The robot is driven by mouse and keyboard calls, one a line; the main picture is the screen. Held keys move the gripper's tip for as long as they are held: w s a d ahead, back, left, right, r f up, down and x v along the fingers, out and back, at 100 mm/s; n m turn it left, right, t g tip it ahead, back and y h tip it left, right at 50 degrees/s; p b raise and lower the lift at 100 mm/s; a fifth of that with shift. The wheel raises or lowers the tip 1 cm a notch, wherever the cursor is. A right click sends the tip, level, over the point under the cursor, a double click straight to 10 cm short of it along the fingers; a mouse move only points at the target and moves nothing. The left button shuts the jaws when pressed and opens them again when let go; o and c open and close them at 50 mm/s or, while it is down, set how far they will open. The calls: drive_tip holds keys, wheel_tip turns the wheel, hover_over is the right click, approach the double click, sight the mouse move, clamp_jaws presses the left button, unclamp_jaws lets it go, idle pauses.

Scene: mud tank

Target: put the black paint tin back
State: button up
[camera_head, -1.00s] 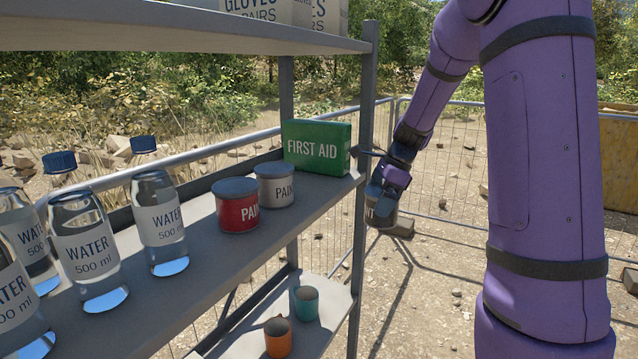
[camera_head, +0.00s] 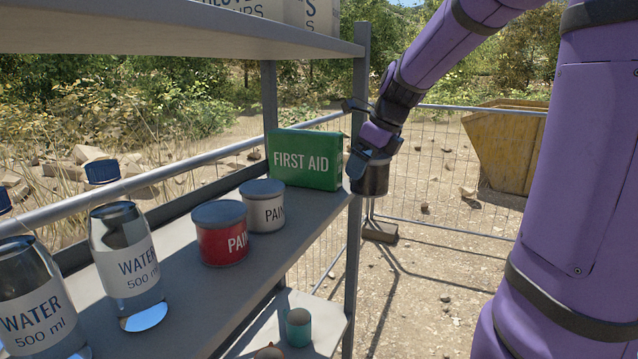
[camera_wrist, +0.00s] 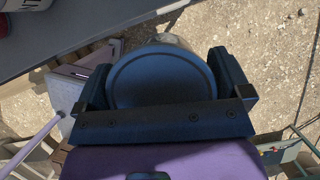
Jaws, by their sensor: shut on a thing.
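My gripper (camera_head: 374,150) is shut on a dark paint tin (camera_head: 371,181), held upright just beyond the shelf's right end post, about level with the middle shelf. In the wrist view the tin's round dark lid (camera_wrist: 162,80) sits between the two fingers of my gripper (camera_wrist: 165,88). The tin's label cannot be read now. On the middle shelf (camera_head: 235,300) stand a red paint tin (camera_head: 222,242) and a pale grey paint tin (camera_head: 263,212), side by side, both with blue-grey lids.
A green first aid box (camera_head: 300,160) stands at the shelf's right end, near the end post (camera_head: 357,120). Water bottles (camera_head: 128,262) stand at the left. The upper shelf (camera_head: 180,35) overhangs. A teal cup (camera_head: 298,328) is on the lower shelf. Bare shelf shows in front of the tins.

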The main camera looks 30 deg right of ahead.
drive_tip(key=shift+w+a+f, duration=0.75)
drive_tip(key=shift+w+a, duration=0.45)
drive_tip(key=shift+w, duration=0.05)
drive_tip(key=shift+w+a+f, duration=0.75)
drive_tip(key=shift+w+a, duration=0.5)
drive_tip(key=shift+w+a+f, duration=0.75)
drive_tip(key=shift+w+a, duration=0.45)
drive_tip(key=shift+w, duration=0.05)
drive_tip(key=shift+f, duration=0.15)
drive_tip(key=o, duration=0.9)
